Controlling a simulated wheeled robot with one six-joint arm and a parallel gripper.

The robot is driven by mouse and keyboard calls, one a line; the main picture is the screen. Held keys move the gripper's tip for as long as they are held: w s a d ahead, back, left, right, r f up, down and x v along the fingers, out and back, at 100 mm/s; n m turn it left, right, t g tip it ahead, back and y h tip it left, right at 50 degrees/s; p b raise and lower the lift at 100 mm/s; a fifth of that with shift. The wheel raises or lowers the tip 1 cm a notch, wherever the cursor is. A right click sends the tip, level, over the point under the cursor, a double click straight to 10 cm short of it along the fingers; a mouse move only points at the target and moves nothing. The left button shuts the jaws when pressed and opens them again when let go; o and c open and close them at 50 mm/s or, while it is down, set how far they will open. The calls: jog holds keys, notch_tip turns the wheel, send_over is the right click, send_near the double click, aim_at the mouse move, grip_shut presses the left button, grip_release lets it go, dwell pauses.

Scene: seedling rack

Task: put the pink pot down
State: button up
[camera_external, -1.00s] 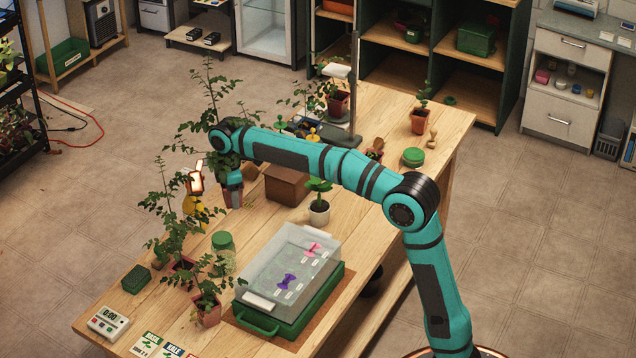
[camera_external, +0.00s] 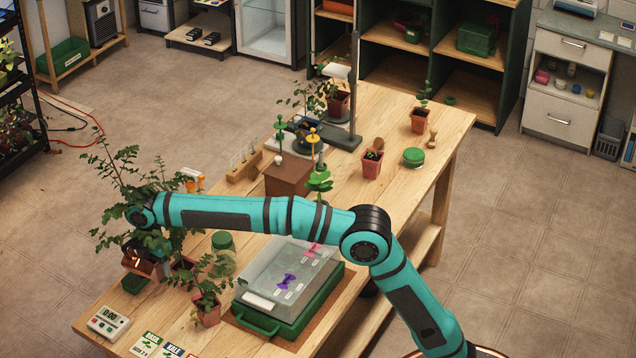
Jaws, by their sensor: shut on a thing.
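My gripper (camera_external: 136,246) is at the left end of the table, shut on a reddish-pink pot (camera_external: 144,264) with a tall leafy plant (camera_external: 120,185). The pot looks slightly tilted and appears above the table's left edge, near the green block (camera_external: 133,284). Leaves and my wrist hide most of the fingers and part of the pot. I cannot tell how high the pot is above the wood.
Another potted plant (camera_external: 207,309), a green-lidded jar (camera_external: 223,250) and a clear box on a green tray (camera_external: 264,324) stand to the right. A white timer (camera_external: 107,321) is at the front left. Bare wood (camera_external: 110,296) lies between timer and block.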

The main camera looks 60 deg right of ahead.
aim_at(155, 280)
jog(key=shift+s+a+f, duration=0.15)
jog(key=shift+a, duration=0.4)
jog(key=shift+s+a+f, duration=0.1)
jog(key=shift+a+f, duration=0.05)
jog(key=shift+a, duration=0.4)
notch_tip(155, 280, down, 3)
jog(key=shift+d+f, duration=0.1)
jog(key=shift+f, duration=5.6)
jog(key=o, duration=1.1)
jog(key=shift+f, duration=0.15)
jog(key=shift+c, duration=0.2)
notch_tip(155, 280, up, 12)
jog(key=shift+r, duration=0.1)
jog(key=shift+r, duration=0.1)
